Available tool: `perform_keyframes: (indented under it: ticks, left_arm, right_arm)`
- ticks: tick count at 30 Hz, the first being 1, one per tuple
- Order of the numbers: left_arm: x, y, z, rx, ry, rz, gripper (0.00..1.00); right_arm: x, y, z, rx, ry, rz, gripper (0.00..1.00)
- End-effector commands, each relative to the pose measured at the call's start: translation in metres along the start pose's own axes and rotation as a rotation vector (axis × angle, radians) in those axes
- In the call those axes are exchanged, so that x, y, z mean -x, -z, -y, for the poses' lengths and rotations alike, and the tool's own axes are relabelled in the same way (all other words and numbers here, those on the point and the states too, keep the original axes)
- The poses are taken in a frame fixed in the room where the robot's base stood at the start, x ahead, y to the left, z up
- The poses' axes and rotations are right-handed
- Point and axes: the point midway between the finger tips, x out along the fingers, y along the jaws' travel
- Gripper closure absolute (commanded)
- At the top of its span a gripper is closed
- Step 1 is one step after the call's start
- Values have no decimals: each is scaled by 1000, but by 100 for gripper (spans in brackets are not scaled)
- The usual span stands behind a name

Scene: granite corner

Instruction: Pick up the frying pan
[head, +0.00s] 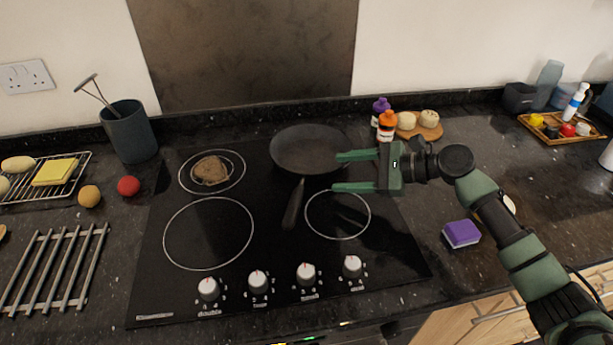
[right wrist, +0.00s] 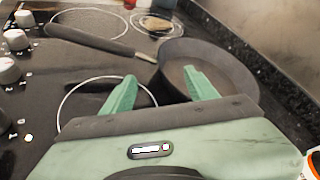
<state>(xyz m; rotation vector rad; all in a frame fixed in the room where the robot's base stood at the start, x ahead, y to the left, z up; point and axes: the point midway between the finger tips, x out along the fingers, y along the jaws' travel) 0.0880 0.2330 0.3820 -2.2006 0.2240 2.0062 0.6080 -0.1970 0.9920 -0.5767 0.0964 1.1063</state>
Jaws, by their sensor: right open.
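The dark frying pan (head: 305,147) sits at the back of the black hob, and its handle (head: 293,205) points toward the front. In the right wrist view the pan (right wrist: 210,70) lies just beyond the fingers, with its handle (right wrist: 100,40) running to the upper left. My right gripper (head: 336,172) is open and empty. Its fingers point left, just right of the pan and its handle. In the wrist view the open fingers (right wrist: 155,92) show apart with nothing between them. My left gripper is not in view.
A slice of bread (head: 210,170) lies on the back left burner. A purple bottle (head: 380,110) and an orange bottle (head: 386,126) stand right of the pan, near a board (head: 420,131) with round pale items. A purple sponge (head: 461,234) lies right of the hob. Knobs (head: 306,273) line its front.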

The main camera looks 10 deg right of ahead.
Motion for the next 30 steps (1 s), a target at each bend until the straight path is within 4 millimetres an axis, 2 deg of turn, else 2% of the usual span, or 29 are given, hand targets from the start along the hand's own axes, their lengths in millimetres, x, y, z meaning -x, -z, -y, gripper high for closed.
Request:
perform_keyframes:
  ticks: [1,3,14,21,30]
  left_arm:
    - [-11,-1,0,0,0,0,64]
    - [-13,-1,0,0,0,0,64]
    - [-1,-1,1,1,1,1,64]
    - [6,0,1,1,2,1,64]
    - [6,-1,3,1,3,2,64]
  right_arm:
    - [-4,9,-4,1,1,0,42]
    - [-6,10,-5,1,1,1,42]
    - [-43,6,-6,1,-1,3,42]
    - [-77,6,-9,0,1,2,42]
    - [-82,8,-10,2,0,0,42]
